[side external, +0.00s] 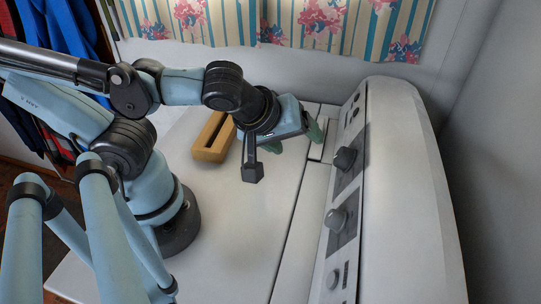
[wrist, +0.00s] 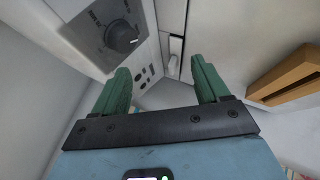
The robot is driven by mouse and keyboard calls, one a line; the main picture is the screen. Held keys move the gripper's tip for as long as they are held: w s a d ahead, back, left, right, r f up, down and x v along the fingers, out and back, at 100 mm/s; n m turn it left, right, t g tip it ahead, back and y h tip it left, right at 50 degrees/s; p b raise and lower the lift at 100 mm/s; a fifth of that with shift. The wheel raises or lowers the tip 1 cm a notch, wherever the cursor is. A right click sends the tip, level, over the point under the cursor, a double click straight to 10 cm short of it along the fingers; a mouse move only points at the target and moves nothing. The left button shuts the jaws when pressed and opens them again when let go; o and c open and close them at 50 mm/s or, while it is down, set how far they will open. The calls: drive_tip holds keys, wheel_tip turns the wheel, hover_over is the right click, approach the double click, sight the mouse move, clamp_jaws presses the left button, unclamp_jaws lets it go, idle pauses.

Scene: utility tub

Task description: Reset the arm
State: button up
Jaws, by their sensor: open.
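My gripper (side external: 293,138) is on the end of my blue arm, which reaches from the left over the white top. Its two green fingers are spread apart with nothing between them. In the wrist view the open gripper (wrist: 160,70) shows the gap between the fingers clear, with white panel surfaces beyond. The gripper is to the right of a wooden block with a long slot (side external: 209,152) and close to the control panel's far end. I cannot tell the exact height of the fingertips above the top.
A white control panel (side external: 395,180) with dark knobs (side external: 345,159) rises along the right. One knob shows in the wrist view (wrist: 121,36). The slotted wooden block also shows there (wrist: 285,76). A flowered curtain (side external: 270,22) hangs behind. The front of the white top (side external: 235,240) is clear.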

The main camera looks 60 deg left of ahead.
drive_tip(key=w+a+r+m+h, duration=0.1)
drive_tip(key=w+a+m, duration=0.1)
drive_tip(key=a+m, duration=0.4)
drive_tip(key=shift+w+r+m+g, duration=0.15)
drive_tip(key=shift+w+m+g, duration=0.2)
drive_tip(key=shift+m, duration=2.35)
